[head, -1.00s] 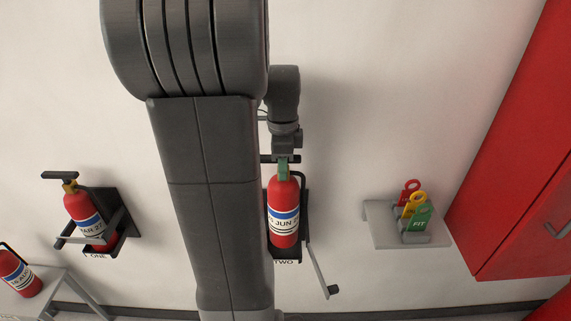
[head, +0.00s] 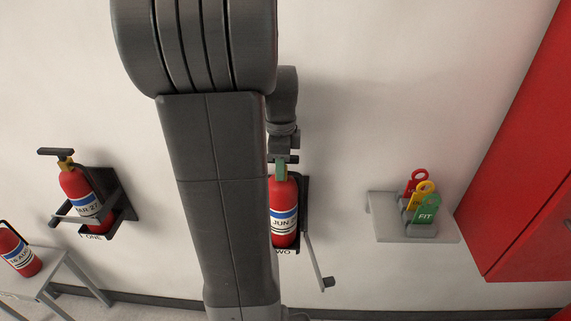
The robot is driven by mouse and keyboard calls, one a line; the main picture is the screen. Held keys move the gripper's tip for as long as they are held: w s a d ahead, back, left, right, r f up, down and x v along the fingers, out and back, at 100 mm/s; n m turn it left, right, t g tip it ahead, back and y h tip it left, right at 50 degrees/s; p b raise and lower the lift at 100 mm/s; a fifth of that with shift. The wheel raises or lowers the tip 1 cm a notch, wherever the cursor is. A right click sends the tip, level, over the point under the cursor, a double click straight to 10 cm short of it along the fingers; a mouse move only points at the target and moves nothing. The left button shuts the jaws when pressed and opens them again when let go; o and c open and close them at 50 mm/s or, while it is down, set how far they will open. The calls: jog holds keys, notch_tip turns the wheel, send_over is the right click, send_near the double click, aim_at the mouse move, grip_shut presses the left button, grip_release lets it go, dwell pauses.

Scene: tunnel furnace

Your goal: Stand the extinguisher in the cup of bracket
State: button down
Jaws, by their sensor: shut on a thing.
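A red extinguisher (head: 284,205) with a blue and white label reading JUN stands upright in front of the dark wall bracket (head: 304,200) marked TWO. My gripper (head: 282,161) is shut on the extinguisher's green top from above. The bracket's arm (head: 316,260) hangs swung open, down to the right. My arm hides the left side of the bracket. The cup at the bottle's foot is mostly hidden, so I cannot tell whether the bottle rests in it.
Bracket ONE (head: 119,205) holds another red extinguisher (head: 82,195) at left. A further extinguisher (head: 18,252) is on a grey stand (head: 62,268) at lower left. A shelf (head: 385,213) with red, yellow and green tags and a red cabinet (head: 520,180) are at right.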

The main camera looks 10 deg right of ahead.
jog(key=shift+w+d, duration=0.1)
jog(key=shift+d, duration=0.1)
jog(key=shift+a+r, duration=0.1)
jog(key=shift+a, duration=0.15)
jog(key=c, duration=1.5)
grip_release()
jog(key=shift+f, duration=0.25)
jog(key=o, duration=0.4)
notch_tip(320, 180, up, 12)
jog(key=shift+r, duration=0.2)
jog(key=shift+o, duration=0.3)
